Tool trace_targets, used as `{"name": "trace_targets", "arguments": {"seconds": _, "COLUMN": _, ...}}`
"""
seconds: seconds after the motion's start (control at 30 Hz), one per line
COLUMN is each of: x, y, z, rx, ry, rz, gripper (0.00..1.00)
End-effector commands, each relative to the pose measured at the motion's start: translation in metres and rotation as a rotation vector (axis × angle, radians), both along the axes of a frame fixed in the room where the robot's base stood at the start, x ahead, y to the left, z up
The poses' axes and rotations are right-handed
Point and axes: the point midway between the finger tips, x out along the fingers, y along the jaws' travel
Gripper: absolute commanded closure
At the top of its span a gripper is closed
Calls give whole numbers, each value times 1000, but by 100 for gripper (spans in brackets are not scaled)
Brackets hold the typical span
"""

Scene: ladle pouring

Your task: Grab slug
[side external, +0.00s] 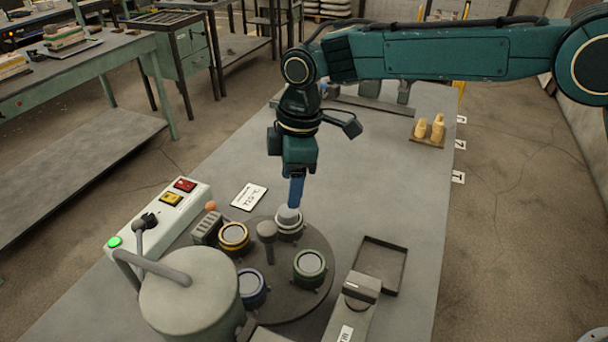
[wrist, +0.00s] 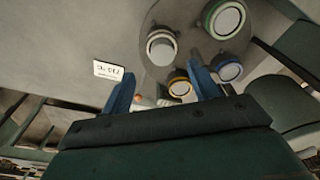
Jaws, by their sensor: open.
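No thing is marked as the slug. A round turntable (side external: 290,290) carries several cups with coloured rims. The white-rimmed cup (side external: 289,231) is at its far side, with a grey rounded top (side external: 289,214) showing at it that may be the slug. My gripper (side external: 294,204) points down with its blue fingers right at this grey top; contact cannot be told. In the wrist view my gripper (wrist: 160,70) has its two fingers spread wide and nothing visible held. The white-rimmed cup (wrist: 162,62) shows there beyond the gap between the fingertips.
Yellow (side external: 234,236), blue (side external: 251,287) and green (side external: 309,266) rimmed cups share the turntable with a central knob (side external: 267,231). A large grey pot (side external: 190,295) and button box (side external: 165,205) stand left. An empty tray (side external: 388,258) lies right.

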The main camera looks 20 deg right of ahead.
Motion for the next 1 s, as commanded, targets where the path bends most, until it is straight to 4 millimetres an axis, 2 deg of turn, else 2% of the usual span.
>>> {"name": "trace_targets", "arguments": {"seconds": 0.1, "x": 0, "y": 1, "z": -8, "rx": 0, "ry": 0, "rz": 2, "gripper": 39}}
{"name": "trace_targets", "arguments": {"seconds": 0.47, "x": -1, "y": 2, "z": -15, "rx": -1, "ry": 1, "rz": 1, "gripper": 39}}
{"name": "trace_targets", "arguments": {"seconds": 0.8, "x": -3, "y": 6, "z": -51, "rx": -1, "ry": 1, "rz": 0, "gripper": 39}}
{"name": "trace_targets", "arguments": {"seconds": 1.0, "x": -2, "y": 7, "z": -61, "rx": 0, "ry": -1, "rz": 1, "gripper": 39}}
